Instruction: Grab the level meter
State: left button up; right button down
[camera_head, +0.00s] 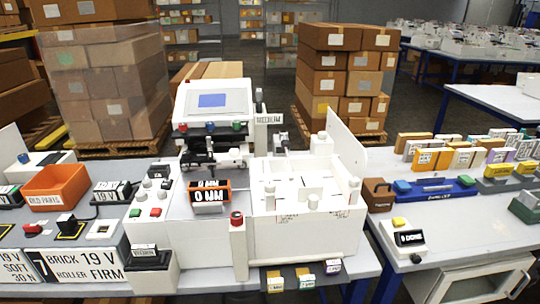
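An orange block with black faces reading "0 MM" (209,194) stands on the front part of the white machine, left of its white open-topped box. It looks like the level meter, and nothing is holding it. The white machine (213,101) has a blue screen and several coloured buttons, with a black and white mechanism (205,150) below them, just behind the block. Neither of my grippers can be made out in the head view.
A white post with a red button (237,219) stands just right of the block. The white box (305,240) has several upright pegs. An orange bin (56,187) and labelled boxes crowd the left. Coloured blocks and a blue tray (436,189) are on the right table.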

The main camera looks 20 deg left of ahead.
aim_at(216, 190)
jog(key=u, duration=1.25)
